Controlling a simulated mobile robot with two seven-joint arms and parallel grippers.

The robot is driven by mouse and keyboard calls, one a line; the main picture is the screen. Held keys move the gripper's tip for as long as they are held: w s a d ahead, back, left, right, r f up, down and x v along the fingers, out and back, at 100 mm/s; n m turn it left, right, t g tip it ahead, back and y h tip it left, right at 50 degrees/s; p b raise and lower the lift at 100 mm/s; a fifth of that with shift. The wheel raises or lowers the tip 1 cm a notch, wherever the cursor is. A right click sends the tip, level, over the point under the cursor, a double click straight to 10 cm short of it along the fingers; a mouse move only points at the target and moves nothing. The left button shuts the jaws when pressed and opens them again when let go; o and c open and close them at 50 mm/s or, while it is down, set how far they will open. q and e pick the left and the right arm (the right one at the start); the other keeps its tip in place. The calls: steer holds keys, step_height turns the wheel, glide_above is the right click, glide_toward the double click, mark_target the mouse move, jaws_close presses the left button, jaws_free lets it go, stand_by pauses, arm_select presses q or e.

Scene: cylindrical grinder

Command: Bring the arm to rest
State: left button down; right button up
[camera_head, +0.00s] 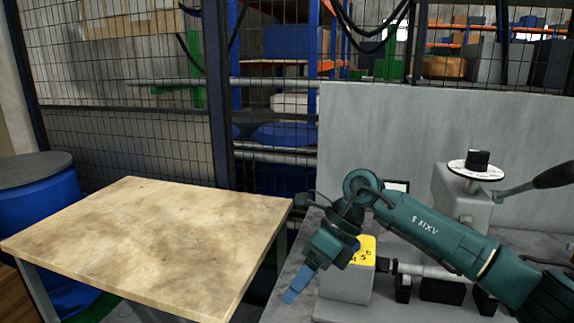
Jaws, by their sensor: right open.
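My right arm comes in from the lower right in the head view, its teal links reaching left across the front of the grinder (345,284). My right gripper (294,294) has blue fingers and points down and to the left, over the left edge of the grinder's grey bed. It is open, and I see nothing between its fingers. The arm hides part of the grinder's middle and spindle. My left gripper does not show.
A bare, stained wooden table (150,240) stands at the left, beside a blue barrel (42,210) with a grey lid. A wire mesh fence (130,130) and a grey panel (430,130) close off the back. A dial (476,170) tops the grinder at the right.

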steer(key=s+a+r+m+t+y+p, duration=0.1)
steer(key=s+a+r+m+y+p, duration=0.1)
steer(key=s+a+m+y, duration=0.95)
steer(key=w+d+f+m+t+h+p, duration=0.1)
steer(key=w+d+f+m+t+h, duration=0.3)
steer(key=d+m+t, duration=0.6)
steer(key=w+d+f+m+t+h, duration=0.1)
steer(key=d+f+m+t+h, duration=0.2)
steer(key=f+m+t, duration=0.8)
steer(key=s+d+f+m+g+h+p, duration=0.1)
steer(key=s+d+f+m+g+h, duration=0.6)
steer(key=s+d+f+m, duration=0.3)
steer(key=s+m+g, duration=0.1)
steer(key=s+m, duration=0.2)
steer(key=shift+s+g, duration=0.4)
steer(key=shift+f+h, duration=0.1)
steer(key=shift+h, duration=0.15)
steer(key=shift+c, duration=0.5)
